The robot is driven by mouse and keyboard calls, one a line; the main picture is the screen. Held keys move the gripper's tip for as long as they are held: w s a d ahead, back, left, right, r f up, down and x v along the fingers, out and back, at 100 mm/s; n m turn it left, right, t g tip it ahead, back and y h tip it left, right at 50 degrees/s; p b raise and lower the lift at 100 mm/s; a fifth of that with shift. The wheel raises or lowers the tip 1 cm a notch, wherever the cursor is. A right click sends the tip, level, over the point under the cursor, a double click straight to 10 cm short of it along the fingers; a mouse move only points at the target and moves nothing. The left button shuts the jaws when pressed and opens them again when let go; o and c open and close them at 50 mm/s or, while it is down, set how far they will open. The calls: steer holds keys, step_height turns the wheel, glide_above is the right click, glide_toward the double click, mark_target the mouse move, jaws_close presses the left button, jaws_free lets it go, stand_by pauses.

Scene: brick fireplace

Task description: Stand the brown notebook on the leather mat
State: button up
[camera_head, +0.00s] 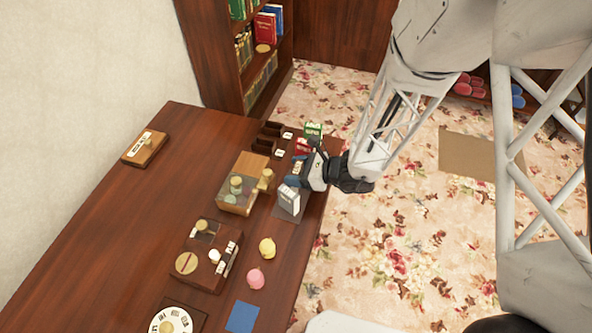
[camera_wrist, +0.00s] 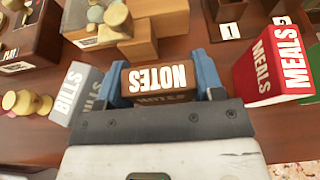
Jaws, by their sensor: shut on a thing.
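The brown notebook (camera_wrist: 160,76), marked NOTES, is between the two blue fingers of my gripper (camera_wrist: 163,70) in the wrist view, with a finger against each end. My gripper is shut on it. In the head view my gripper (camera_head: 298,170) is over the table's right edge, and the notebook is mostly hidden there. I cannot make out the leather mat; the gripper and notebook cover the surface below them. I cannot tell whether the notebook touches the table.
A grey BILLS book (camera_head: 289,197) stands on a grey mat (camera_head: 293,213) beside my gripper. A red MEALS book (camera_wrist: 272,68) and a green book (camera_head: 313,130) stand on the other side. A wooden box (camera_head: 236,203) is close by. The table's left side is mostly clear.

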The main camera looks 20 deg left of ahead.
steer(key=shift+f, duration=0.15)
steer(key=o, duration=0.9)
steer(key=shift+o, duration=0.2)
steer(key=shift+d+r, duration=0.1)
steer(key=shift+r, duration=0.1)
steer(key=shift+d+r, duration=0.2)
steer(key=shift+d, duration=0.25)
steer(key=v, duration=1)
steer(key=shift+d, duration=0.4)
steer(key=shift+r, duration=0.1)
